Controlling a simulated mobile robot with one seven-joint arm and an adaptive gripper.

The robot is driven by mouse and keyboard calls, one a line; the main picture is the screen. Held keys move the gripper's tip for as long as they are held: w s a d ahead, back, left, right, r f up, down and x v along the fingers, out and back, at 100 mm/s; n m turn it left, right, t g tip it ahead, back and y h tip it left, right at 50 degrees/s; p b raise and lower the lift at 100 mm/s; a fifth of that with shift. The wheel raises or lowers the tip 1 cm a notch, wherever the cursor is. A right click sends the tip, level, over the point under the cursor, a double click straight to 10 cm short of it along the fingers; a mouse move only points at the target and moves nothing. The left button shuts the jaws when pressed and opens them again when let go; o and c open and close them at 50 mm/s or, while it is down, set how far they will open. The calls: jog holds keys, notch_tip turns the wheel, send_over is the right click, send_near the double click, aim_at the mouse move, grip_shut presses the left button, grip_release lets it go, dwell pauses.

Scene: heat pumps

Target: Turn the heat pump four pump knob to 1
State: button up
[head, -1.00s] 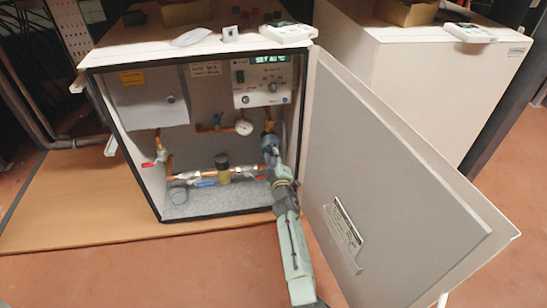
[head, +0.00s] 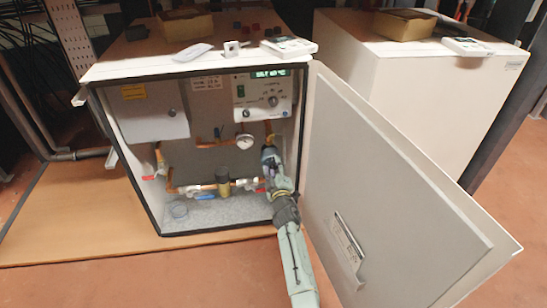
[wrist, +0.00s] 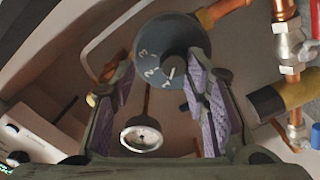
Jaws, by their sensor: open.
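The pump knob (wrist: 168,58) is a round dark grey-blue dial with white numbers on its face. It fills the upper middle of the wrist view, between and just beyond my fingertips.
A pressure gauge (wrist: 141,138) hangs near the fingers. Copper pipes and a brass fitting (wrist: 268,103) lie to the right. A control panel (head: 262,95) is above my gripper. The open cabinet door (head: 390,190) stands close on the arm's right.

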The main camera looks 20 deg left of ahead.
notch_tip(320, 180, up, 9)
jog(key=shift+f, duration=0.2)
dwell(0.3)
